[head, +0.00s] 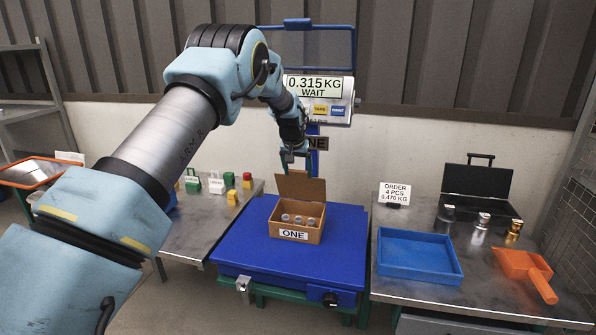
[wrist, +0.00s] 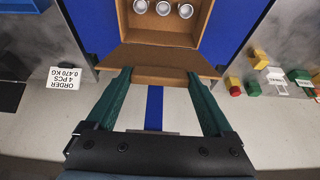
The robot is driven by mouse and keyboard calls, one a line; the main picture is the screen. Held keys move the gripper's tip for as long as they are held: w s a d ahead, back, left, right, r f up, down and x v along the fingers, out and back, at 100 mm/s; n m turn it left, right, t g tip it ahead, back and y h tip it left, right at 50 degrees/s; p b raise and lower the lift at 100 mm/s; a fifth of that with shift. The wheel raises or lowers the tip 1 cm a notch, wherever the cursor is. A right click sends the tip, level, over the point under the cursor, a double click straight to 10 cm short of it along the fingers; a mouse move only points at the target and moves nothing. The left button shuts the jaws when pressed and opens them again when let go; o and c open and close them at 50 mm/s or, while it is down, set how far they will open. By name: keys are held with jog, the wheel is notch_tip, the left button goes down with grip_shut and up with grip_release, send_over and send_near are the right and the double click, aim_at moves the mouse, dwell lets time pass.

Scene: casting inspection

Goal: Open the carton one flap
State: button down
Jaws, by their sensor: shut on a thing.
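The brown carton one (head: 296,233) stands on the blue scale platform, with a white label reading ONE on its front. Its flap (head: 301,187) stands up at the back edge, and the box is open at the top. Three round metal parts (head: 298,219) show inside. My gripper (head: 294,165) is at the top of the flap. In the wrist view the flap (wrist: 160,57) reaches to the fingertips of my gripper (wrist: 158,78), which is shut on its outer edge. The exact contact is hard to see.
The blue scale platform (head: 240,248) has a display (head: 320,85) behind it reading 0.315 KG WAIT. To the right, a table holds an empty blue tray (head: 415,270), metal parts, an open black case (head: 476,182) and an orange scoop (head: 525,268). Small coloured blocks stand on the left table.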

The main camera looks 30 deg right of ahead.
grip_release()
jog(key=shift+r, duration=0.1)
jog(key=b+v, duration=0.2)
jog(key=v, duration=0.8)
jog(key=shift+s+r, duration=0.15)
jog(key=shift+r, duration=0.1)
jog(key=shift+a, duration=0.1)
